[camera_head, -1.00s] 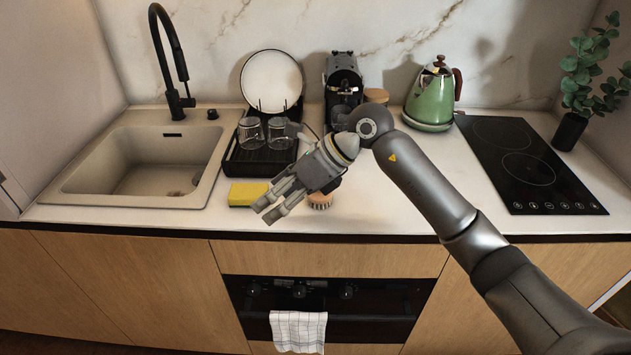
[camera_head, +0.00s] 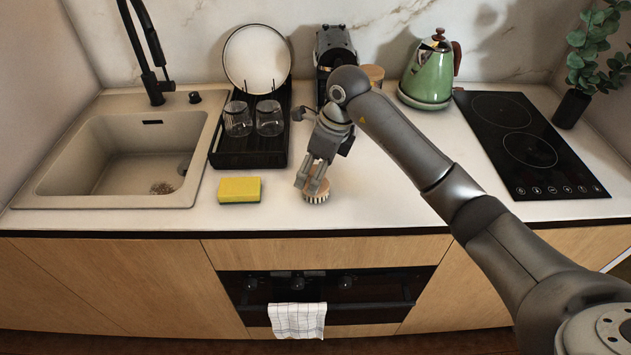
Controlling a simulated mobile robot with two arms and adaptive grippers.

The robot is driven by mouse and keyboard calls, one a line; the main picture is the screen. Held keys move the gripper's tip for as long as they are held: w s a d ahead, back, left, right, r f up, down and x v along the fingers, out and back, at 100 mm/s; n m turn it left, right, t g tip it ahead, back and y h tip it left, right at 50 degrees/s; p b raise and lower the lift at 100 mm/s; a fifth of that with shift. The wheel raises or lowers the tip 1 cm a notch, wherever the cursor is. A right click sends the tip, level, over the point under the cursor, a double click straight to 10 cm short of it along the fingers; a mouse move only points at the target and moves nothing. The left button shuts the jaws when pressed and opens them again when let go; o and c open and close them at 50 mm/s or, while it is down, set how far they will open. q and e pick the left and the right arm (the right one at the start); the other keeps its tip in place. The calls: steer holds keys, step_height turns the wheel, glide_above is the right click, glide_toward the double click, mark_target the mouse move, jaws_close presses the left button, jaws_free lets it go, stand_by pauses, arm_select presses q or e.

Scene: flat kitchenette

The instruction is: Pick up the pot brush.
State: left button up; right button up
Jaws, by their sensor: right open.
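The pot brush (camera_head: 317,197) is a small round brush with a wooden top and pale bristles below. It sits on the white counter near the front edge, right of the yellow sponge. My right gripper (camera_head: 308,188) points down at it, with its fingers over and in front of the brush's left part. The gripper is open, and the fingers hide some of the brush. I cannot tell whether they touch it. My left gripper is not in view.
A yellow sponge (camera_head: 239,190) lies left of the brush. Behind stand a black dish rack (camera_head: 248,155) with glasses and a plate, a coffee machine (camera_head: 335,50) and a green kettle (camera_head: 428,72). The sink (camera_head: 60,190) is left, the hob (camera_head: 515,145) right. Counter right of the brush is clear.

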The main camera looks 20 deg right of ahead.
steer(key=x, duration=0.2)
steer(key=p+x, duration=0.1)
steer(key=shift+s+f, duration=0.15)
steer(key=shift+s, duration=0.1)
steer(key=shift+w+a+f, duration=0.1)
steer(key=shift+f, duration=0.25)
steer(key=shift+c, duration=0.3)
steer(key=c, duration=1)
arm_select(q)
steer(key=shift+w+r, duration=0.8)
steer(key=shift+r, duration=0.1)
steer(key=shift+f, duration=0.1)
